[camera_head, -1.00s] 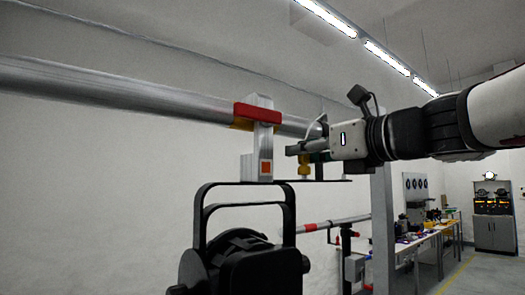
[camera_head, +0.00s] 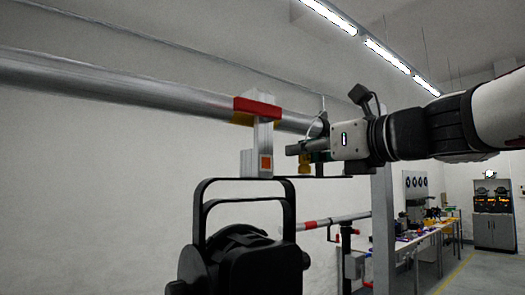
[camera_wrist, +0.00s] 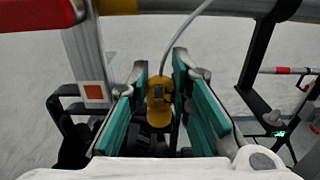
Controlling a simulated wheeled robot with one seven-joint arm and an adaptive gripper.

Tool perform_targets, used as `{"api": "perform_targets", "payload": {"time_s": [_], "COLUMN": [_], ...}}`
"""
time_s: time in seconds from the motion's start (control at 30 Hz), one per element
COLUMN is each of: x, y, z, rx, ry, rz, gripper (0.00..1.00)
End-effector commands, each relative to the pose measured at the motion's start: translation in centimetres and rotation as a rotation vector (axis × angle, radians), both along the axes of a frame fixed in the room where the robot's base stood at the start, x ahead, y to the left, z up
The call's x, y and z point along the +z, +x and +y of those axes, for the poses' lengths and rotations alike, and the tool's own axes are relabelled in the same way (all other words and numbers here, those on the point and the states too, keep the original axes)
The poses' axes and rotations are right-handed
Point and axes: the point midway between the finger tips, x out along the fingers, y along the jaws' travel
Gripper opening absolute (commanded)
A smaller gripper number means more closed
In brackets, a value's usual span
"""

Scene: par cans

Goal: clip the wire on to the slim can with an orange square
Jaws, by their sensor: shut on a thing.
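The slim can (camera_head: 240,265) is a black lamp with a black yoke, hanging from a pale metal clamp on the pipe in the head view. The clamp carries an orange square (camera_head: 265,163), which also shows at left in the wrist view (camera_wrist: 94,93). My gripper (camera_head: 296,158) is just right of the clamp, above the right side of the yoke. Its teal pads are shut on the wire's yellow end piece (camera_wrist: 158,100). The thin pale wire (camera_wrist: 196,22) rises from that piece in the wrist view. The piece is apart from the clamp. Its underside is hidden.
A grey pipe (camera_head: 120,92) runs across the upper left, with a red band (camera_head: 257,106) above the clamp. A flat dark bar lies below my gripper. A lower pipe with red marks (camera_head: 330,223), a grey post (camera_head: 383,230) and workbenches stand farther back.

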Motion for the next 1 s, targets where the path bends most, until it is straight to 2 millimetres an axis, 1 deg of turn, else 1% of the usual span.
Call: {"api": "perform_targets", "payload": {"time_s": [0.2,0.23,0.27,0.3,0.33,0.6,0.73,0.87,1.0], "x": [0.0,0.0,0.0,0.0,0.0,0.0,0.0,0.1,0.1], "y": [0.0,0.0,0.0,0.0,0.0,0.0,-0.5,-2.1,-4.5], "z": [0.0,0.0,0.0,0.0,0.0,0.0,-0.4,-1.5,-3.2], "rx": [0.0,0.0,0.0,0.0,0.0,0.0,-0.002,-0.002,-0.002], "ry": [-0.001,-0.001,-0.001,-0.001,-0.001,-0.001,-0.001,0.0,0.0], "rz": [0.001,0.002,0.002,0.002,0.002,0.001,0.0,-0.001,-0.003], "gripper": [0.0,0.23,0.3,0.39,0.42,0.42,0.42,0.42,0.42]}}
